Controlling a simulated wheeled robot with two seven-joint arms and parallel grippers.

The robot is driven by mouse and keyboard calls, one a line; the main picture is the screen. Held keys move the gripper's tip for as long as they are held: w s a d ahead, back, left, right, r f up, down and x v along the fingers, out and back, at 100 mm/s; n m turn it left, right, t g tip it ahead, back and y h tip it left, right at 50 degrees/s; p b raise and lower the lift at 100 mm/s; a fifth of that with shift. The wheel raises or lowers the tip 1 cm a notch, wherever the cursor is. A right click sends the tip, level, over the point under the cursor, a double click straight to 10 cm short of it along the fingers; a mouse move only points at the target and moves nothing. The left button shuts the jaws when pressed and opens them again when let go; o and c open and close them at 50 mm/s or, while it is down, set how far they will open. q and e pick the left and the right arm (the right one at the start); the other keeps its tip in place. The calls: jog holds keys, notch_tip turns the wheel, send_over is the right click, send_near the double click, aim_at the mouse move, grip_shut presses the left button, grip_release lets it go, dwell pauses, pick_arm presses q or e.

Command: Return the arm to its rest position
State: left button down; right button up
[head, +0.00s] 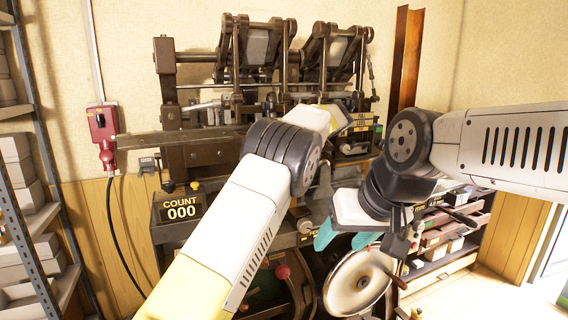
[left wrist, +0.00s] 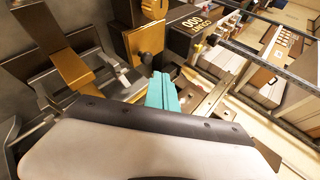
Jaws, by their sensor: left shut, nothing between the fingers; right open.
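My right arm (head: 505,140) comes in from the right, white with black joints. Its gripper (head: 345,238) has teal fingers, set apart and empty, in front of the press above a pale round wheel (head: 357,282). My left arm (head: 225,235) rises from the bottom left, bends at a black joint and reaches in to the press. Its fingers cannot be made out in the head view. In the left wrist view my left gripper (left wrist: 163,92) shows teal fingers shut together with nothing between them, near dark and brass-coloured machine parts.
The dark cam press (head: 200,152) fills the middle, with a COUNT 000 display (head: 182,208). A red wall box (head: 102,125) with a black cable is at left. Shelves (head: 30,190) stand far left. A drawer rack (head: 445,245) is at right, with open floor beyond.

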pick_arm(q)
jog(key=d+r, duration=0.2)
jog(key=d, duration=0.3)
jog(key=s+a+r+g+h, duration=0.1)
jog(key=a+r+h, duration=0.2)
jog(key=a, duration=0.8)
jog(key=s+a+r+h, duration=0.2)
jog(key=s+a+h, duration=0.3)
jog(key=s+a, duration=0.4)
jog(key=s+f+t+h, duration=0.2)
jog(key=s+f, duration=0.2)
jog(key=s, duration=0.9)
jog(key=s+a+f+t+h, duration=0.1)
jog(key=s+f, duration=0.3)
jog(key=s, duration=0.9)
jog(key=shift+a+t+h, duration=0.2)
jog(key=shift+t+h, duration=0.4)
jog(key=shift+t, duration=0.2)
jog(key=shift+f, duration=0.1)
